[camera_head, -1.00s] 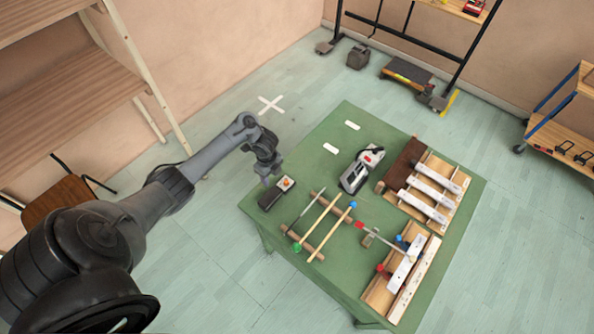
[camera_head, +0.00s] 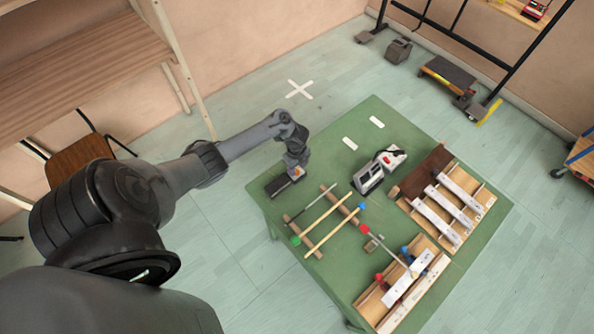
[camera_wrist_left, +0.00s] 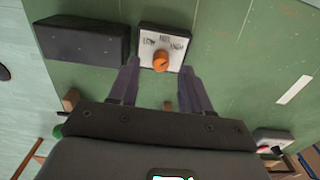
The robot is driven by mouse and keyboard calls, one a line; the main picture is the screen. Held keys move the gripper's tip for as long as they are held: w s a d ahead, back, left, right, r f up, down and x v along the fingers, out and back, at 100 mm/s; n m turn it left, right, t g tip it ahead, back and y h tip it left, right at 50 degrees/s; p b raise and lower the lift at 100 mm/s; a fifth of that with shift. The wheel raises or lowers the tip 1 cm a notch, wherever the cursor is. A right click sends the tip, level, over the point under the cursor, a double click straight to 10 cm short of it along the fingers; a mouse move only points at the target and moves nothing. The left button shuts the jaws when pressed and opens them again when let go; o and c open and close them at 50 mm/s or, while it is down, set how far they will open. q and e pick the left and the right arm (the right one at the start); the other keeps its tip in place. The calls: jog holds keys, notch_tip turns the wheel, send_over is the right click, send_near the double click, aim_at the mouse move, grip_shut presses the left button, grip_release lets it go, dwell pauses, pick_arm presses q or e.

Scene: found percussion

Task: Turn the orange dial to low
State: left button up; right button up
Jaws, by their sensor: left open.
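The orange dial (camera_wrist_left: 160,62) sits on a white plate (camera_wrist_left: 146,55) with LOW at left, MID in the middle and HIGH at right. I cannot tell for sure where its pointer aims. My left gripper (camera_wrist_left: 160,70) is open, one finger on each side of the dial; contact is not clear. In the head view my left gripper (camera_head: 296,168) is over the dial's box at the table's left corner and mostly hides the dial. My right gripper is not in view.
A dark block (camera_wrist_left: 82,40) lies beside the dial's plate. On the green table (camera_head: 300,262) are mallets on wooden rests (camera_head: 345,206), a grey-white device (camera_head: 369,178) and wooden bar instruments (camera_head: 448,210). A wooden shelf (camera_head: 85,70) stands at the left.

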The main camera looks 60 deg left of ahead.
aim_at(297, 172)
pick_arm(q)
jog(key=shift+f, duration=1.2)
grip_shut()
